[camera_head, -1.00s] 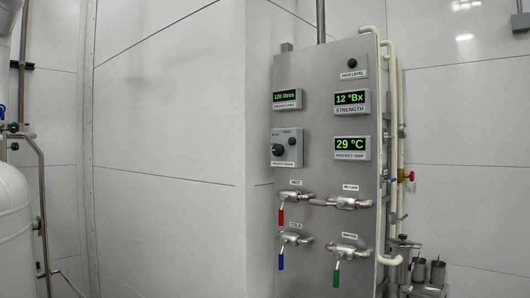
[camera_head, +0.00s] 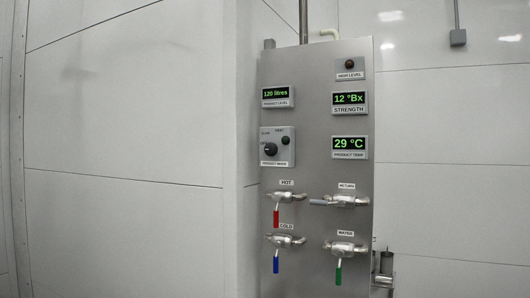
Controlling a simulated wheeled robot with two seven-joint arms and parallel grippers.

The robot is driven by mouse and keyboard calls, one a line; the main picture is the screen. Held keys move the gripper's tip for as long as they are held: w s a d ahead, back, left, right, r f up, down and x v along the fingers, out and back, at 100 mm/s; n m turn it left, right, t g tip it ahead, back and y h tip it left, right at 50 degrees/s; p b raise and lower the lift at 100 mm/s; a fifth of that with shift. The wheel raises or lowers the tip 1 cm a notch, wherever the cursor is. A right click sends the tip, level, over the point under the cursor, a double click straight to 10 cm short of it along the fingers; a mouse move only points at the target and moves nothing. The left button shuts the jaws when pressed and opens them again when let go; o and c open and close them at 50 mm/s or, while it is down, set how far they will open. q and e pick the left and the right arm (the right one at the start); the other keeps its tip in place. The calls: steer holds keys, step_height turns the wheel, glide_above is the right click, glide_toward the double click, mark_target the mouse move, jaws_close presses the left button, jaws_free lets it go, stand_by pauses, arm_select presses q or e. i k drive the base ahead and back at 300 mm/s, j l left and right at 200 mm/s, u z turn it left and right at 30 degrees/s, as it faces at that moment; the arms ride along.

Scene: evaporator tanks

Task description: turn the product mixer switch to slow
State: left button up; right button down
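The product mixer switch (camera_head: 271,149) is a round black knob on a small grey box at the left side of a steel control panel (camera_head: 318,120). The lettering around the knob is too small to read surely, and its pointer setting cannot be told. Neither of my grippers shows in the head view, and nothing touches the switch.
Green displays for product level (camera_head: 276,93), strength (camera_head: 349,99) and product temperature (camera_head: 349,144) are on the panel. Below are valves with red (camera_head: 276,218), grey, blue (camera_head: 276,264) and green (camera_head: 338,275) handles. Pipework (camera_head: 384,270) stands at the panel's lower right.

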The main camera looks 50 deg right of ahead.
mark_target(271, 149)
steer(key=z, duration=2.5)
